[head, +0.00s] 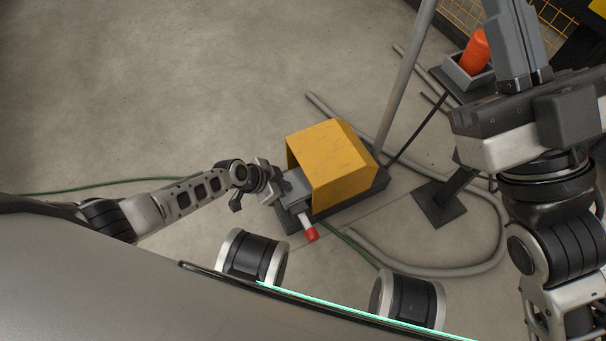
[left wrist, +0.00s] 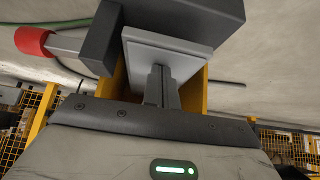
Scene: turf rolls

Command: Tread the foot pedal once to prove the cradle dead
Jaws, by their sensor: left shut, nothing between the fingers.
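The foot pedal has a yellow hood (head: 330,158) on a dark base on the floor. Its grey tread plate (head: 296,188) sticks out at the hood's open left end, and shows close up in the left wrist view (left wrist: 185,52). A red-tipped lever (head: 310,233) juts from the near side, with its red end (left wrist: 33,41) in the left wrist view. My left gripper (head: 276,180) is shut and empty at the plate; its fingers (left wrist: 160,75) lie over the plate's middle. I cannot tell whether they touch it. My right gripper (head: 515,45) is high at upper right, its fingertips out of frame.
Grey hose (head: 440,272) curves over the floor right of the pedal. A slanted grey pole (head: 405,75) stands behind it. A stand with a dark foot (head: 438,203) and a grey tray with an orange object (head: 476,52) are at the right. Floor at upper left is clear.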

